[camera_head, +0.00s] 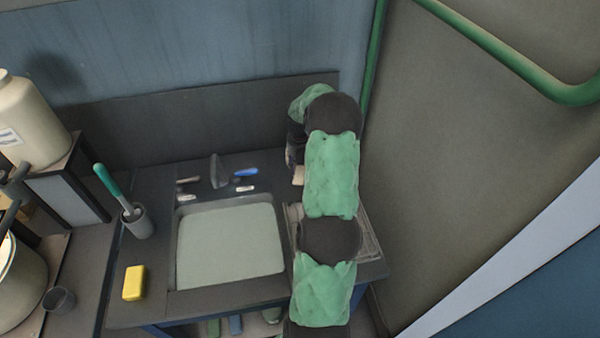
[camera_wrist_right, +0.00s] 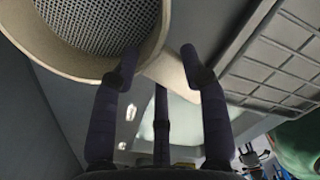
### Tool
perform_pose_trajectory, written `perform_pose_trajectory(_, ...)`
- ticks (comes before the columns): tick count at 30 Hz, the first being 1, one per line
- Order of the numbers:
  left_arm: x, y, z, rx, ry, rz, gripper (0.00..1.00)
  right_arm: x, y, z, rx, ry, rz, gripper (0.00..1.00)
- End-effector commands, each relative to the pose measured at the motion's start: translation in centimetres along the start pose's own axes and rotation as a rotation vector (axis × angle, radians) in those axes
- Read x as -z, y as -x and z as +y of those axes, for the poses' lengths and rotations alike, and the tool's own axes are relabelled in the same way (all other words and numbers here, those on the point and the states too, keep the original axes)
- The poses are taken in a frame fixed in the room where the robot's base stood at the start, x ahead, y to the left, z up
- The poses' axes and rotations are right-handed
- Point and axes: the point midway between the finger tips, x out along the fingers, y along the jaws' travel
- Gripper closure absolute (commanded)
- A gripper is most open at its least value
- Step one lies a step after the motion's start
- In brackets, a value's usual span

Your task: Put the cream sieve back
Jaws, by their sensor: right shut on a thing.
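The cream sieve (camera_wrist_right: 125,60) fills the upper left of the right wrist view, with its metal mesh and thick cream rim close to the camera. My right gripper (camera_wrist_right: 160,58) is shut on its cream edge, with one dark finger on each side. In the head view a small cream part of the sieve (camera_head: 298,175) shows beside my green-sleeved right arm, above the counter right of the sink. The arm hides most of the sieve and much of the gripper (camera_head: 295,155). My left gripper is not in view.
The sink (camera_head: 230,245) lies left of my right arm. A drying rack (camera_head: 370,240) is partly hidden under the arm; a grey grid (camera_wrist_right: 275,60) shows in the wrist view. A yellow sponge (camera_head: 134,283) and a brush cup (camera_head: 138,222) stand left. A wall rises behind the tap (camera_head: 218,170).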

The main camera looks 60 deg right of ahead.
Motion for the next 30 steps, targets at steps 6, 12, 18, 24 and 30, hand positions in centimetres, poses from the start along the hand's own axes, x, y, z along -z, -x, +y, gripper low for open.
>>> perform_pose_trajectory(6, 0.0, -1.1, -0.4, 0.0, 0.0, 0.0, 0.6, 0.2, -3.0, -0.1, 0.002, 0.0, 0.002, 1.0)
perform_pose_trajectory(12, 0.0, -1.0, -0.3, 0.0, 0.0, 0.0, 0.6, 0.2, -3.0, -0.1, 0.001, 0.0, 0.001, 1.0)
perform_pose_trajectory(18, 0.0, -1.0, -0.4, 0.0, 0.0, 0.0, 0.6, 0.2, -3.3, -0.1, 0.001, 0.0, 0.002, 0.5)
perform_pose_trajectory(24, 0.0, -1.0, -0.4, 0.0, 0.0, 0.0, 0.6, 0.2, -3.2, -0.1, 0.001, 0.0, 0.002, 0.31)
perform_pose_trajectory(30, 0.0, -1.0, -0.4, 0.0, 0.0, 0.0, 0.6, 0.2, -3.2, -0.1, 0.001, 0.0, 0.002, 0.31)
